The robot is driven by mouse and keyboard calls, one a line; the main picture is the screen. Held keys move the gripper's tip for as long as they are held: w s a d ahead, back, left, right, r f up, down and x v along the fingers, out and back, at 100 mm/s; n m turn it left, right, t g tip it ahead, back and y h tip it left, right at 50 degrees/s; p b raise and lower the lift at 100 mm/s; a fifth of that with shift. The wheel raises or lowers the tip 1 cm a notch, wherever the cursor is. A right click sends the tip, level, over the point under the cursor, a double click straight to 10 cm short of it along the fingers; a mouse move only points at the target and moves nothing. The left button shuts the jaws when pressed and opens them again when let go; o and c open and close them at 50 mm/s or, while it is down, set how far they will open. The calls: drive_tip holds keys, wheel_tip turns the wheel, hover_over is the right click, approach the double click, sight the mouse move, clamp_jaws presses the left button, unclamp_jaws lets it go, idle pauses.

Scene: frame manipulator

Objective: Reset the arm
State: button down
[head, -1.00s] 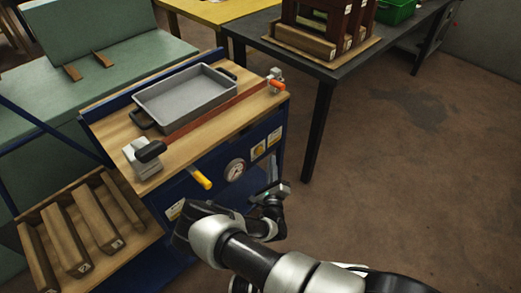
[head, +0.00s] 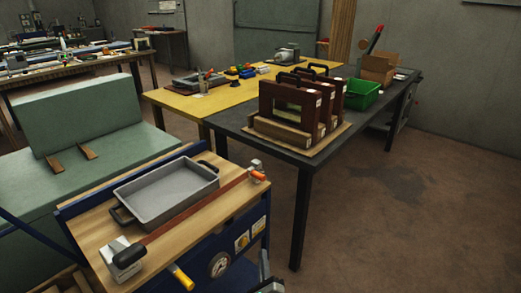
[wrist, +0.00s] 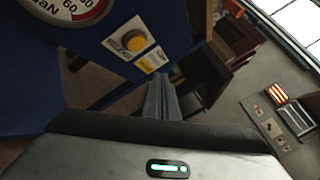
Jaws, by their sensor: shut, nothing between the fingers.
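My gripper (wrist: 162,98) shows in the wrist view with its two fingers together and nothing between them. I cannot tell how far the fingertips are from the panel. In the head view only a small part of my arm's end shows at the bottom edge, in front of the bench; the rest of the arm is out of frame.
The bench's wooden top (head: 92,220) carries a grey tray (head: 150,208) and a clamp bar (head: 190,210). Behind it, a dark table (head: 230,122) holds brown frames (head: 285,105) and a green bin (head: 361,95). A yellow table (head: 175,98) stands beyond. The floor at right is clear.

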drive_tip(key=w+d+r+m+g+h, duration=0.1)
drive_tip(key=d+r+m+g+h, duration=0.1)
drive_tip(key=d+r+m+h, duration=0.6)
drive_tip(key=w+d+r+m+g+h, duration=0.1)
drive_tip(key=d+r+m+g+h, duration=0.2)
drive_tip(key=d+r+m+h, duration=0.5)
drive_tip(key=s+d+r+m+g+y, duration=0.2)
drive_tip(key=s+d+r+m+g, duration=0.6)
drive_tip(key=s+r+m+g, duration=0.65)
drive_tip(key=s+a+r+m+t+y, duration=0.3)
drive_tip(key=s+a+r+m+y, duration=0.1)
drive_tip(key=s+r+m+y, duration=0.3)
drive_tip(key=s+a+r+m+t+y, duration=0.3)
drive_tip(key=s+a+r+m+y, duration=0.15)
drive_tip(key=s+r+m, duration=0.45)
wheel_tip(320, 180, up, 20)
drive_tip(key=p, duration=2.1)
drive_tip(key=shift+s+d+y, duration=0.2)
drive_tip(key=shift+s+y, duration=0.2)
drive_tip(key=shift+y, duration=0.05)
